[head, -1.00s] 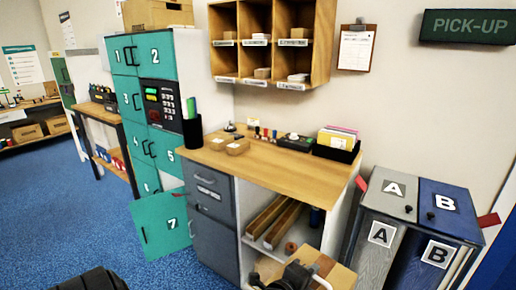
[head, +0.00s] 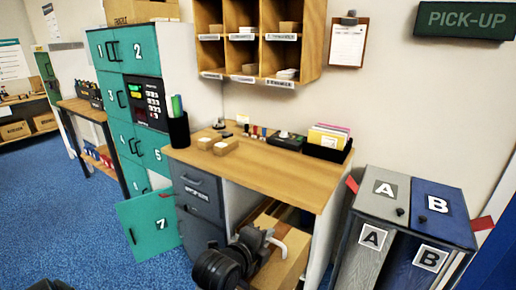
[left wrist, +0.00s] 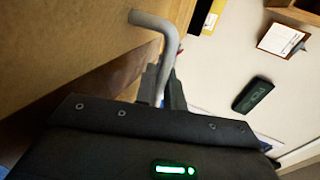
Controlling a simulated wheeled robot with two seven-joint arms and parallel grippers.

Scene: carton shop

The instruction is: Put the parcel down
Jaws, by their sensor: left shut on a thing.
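The parcel is a brown cardboard box (head: 288,262) with a pale grey bent handle (head: 279,240), low in the head view in front of the wooden counter's open shelf. My left gripper (head: 264,238) is shut on the handle. In the left wrist view, the parcel's brown face (left wrist: 60,50) fills the upper left, and the handle (left wrist: 160,30) runs down between the dark fingers (left wrist: 163,90). The parcel's underside is hidden, and I cannot tell whether it touches anything below. My right gripper is not in view.
The wooden counter (head: 265,174) has small boxes (head: 225,146), a pen cup (head: 178,130) and a file tray (head: 327,148), with bare space in front. The teal door 7 (head: 150,226) hangs open at left. Bins A (head: 373,205) and B (head: 440,222) stand right. Blue floor (head: 60,205) is clear at left.

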